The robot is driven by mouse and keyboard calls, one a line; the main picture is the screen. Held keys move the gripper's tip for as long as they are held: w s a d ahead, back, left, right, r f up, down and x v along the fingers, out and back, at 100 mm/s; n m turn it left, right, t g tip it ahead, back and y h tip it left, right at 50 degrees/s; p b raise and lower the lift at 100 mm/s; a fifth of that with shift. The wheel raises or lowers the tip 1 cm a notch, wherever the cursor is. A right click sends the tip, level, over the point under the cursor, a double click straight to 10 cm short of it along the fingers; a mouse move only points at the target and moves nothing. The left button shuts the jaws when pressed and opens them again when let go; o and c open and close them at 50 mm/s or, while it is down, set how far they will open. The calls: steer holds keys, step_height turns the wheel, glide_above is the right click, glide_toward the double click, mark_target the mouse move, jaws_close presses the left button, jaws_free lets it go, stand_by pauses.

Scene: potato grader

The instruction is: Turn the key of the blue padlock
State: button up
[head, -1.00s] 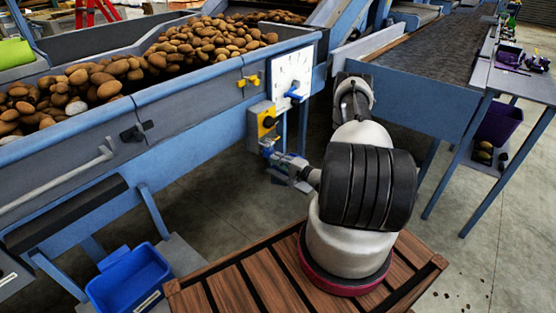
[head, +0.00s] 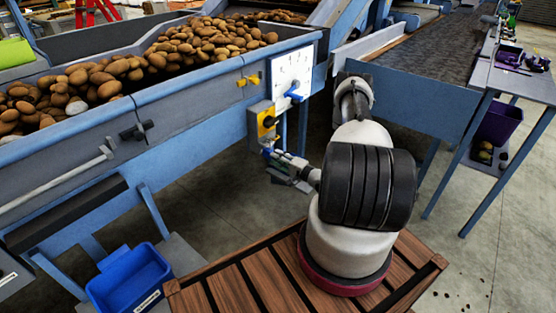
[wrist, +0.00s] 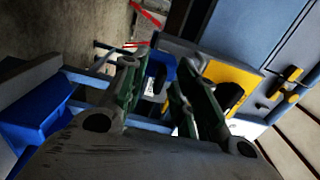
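The blue padlock (wrist: 158,75) shows in the wrist view between and beyond my gripper's fingers. A small pale piece shows against it; I cannot tell whether it is the key. In the head view the padlock (head: 267,141) is a small blue patch below the yellow-faced switch box (head: 266,122), just above my gripper's tip. My gripper (wrist: 152,88) has its two green-edged fingers apart, with a gap between them. It also shows in the head view (head: 270,158), close under the switch box. Whether the fingers touch the padlock is hidden.
The yellow box face (wrist: 232,78) is close to the right finger. A white dial panel (head: 292,75) with a blue handle is above. The blue grader frame (head: 190,135) runs left, holding potatoes. A blue bin (head: 130,278) stands low left. Open floor lies between.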

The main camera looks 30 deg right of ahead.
steer(key=v, duration=1.2)
stand_by(0.3)
